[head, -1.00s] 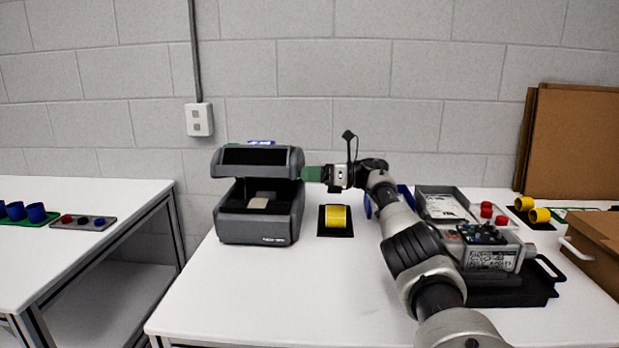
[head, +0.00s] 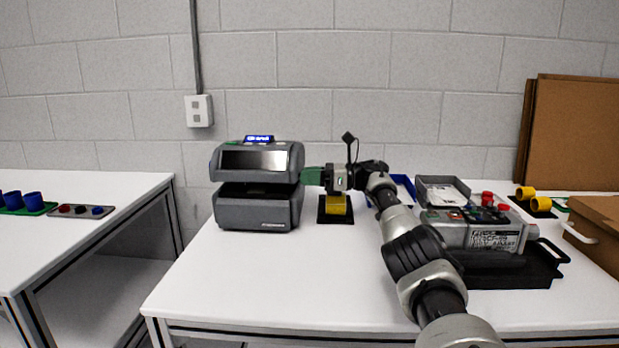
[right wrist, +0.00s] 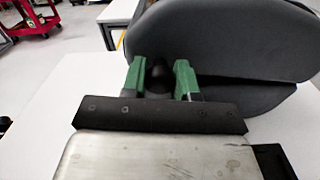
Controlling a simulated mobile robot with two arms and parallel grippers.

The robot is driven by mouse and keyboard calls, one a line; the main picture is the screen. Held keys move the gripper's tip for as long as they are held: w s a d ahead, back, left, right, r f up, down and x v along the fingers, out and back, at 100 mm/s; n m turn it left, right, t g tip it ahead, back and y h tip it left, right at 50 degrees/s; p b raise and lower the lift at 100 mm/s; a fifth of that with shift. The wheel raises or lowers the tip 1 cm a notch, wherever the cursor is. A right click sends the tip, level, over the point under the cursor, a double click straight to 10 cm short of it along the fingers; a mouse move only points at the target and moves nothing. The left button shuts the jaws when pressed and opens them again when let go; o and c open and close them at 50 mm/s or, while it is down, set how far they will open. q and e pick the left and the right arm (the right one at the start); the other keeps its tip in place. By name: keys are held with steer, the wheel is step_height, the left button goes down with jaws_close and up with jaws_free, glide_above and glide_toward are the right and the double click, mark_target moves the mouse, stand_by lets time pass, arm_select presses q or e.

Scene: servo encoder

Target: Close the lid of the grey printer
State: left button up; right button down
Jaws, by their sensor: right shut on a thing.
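The grey printer (head: 258,208) stands on the white table. Its lid (head: 256,160) is tilted partly open, with a dark gap between lid and base at the front. My right gripper (head: 306,178) is at the lid's right side. In the right wrist view its green fingers (right wrist: 162,80) are shut on a dark rounded piece at the side of the grey lid (right wrist: 225,45). The inside of the printer is mostly dark and hidden. My left gripper is not in view.
A yellow roll (head: 336,205) on a black stand is just right of the printer, partly behind my right wrist. A black tray (head: 510,272) and a grey device (head: 470,234) are further right. The table front is clear.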

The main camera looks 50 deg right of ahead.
stand_by(0.3)
steer(key=c, duration=0.9)
jaws_free()
steer(key=shift+o, duration=0.2)
